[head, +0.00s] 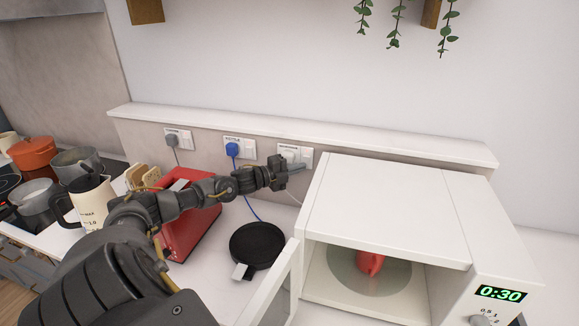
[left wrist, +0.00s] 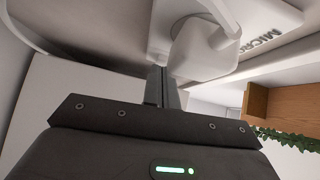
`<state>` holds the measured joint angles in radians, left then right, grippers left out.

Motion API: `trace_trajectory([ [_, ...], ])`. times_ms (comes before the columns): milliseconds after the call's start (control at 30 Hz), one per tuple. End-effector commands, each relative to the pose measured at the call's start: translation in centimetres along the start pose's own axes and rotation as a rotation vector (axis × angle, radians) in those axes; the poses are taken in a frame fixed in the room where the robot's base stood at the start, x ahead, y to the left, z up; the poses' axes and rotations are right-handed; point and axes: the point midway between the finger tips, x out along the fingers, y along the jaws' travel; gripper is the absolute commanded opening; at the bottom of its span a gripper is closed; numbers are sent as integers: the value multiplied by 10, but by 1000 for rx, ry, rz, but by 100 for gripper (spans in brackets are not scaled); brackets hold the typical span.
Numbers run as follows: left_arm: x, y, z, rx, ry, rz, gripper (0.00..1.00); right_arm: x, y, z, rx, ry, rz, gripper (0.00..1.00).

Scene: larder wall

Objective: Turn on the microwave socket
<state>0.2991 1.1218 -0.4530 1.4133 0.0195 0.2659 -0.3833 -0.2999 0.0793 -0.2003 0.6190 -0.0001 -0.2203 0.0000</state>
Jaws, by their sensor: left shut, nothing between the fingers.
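The microwave socket (head: 307,153) is the rightmost of three wall sockets in the head view, behind the microwave (head: 400,200). My left gripper (head: 300,166) is shut and empty, right in front of its lower part. In the left wrist view the closed fingertips (left wrist: 162,72) are close to a white plug (left wrist: 205,45) in the socket plate (left wrist: 285,12), whose label starts "MICRO". I cannot tell whether the fingers touch it. The switch position cannot be made out. The microwave door is open, its display reads 0:30, and a red mug (head: 370,263) is inside. My right gripper is not in view.
A kettle socket (head: 239,148) with a blue plug and another socket (head: 178,138) with a grey plug are further left. A red toaster (head: 190,235) stands under my left arm. A ledge (head: 300,135) runs above the sockets.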

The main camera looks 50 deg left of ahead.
Motion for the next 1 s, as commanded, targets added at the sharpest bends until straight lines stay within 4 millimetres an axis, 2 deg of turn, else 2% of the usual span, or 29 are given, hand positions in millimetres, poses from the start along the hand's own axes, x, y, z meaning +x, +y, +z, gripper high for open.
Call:
trace_trajectory([
  [400,-54,5,0,3,2,9,0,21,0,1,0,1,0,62],
  [600,-78,4,0,2,2,9,0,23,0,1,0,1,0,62],
  [800,-96,2,0,1,-1,6,0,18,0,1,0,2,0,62],
  [1000,-105,1,0,1,0,3,0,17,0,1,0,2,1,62],
])
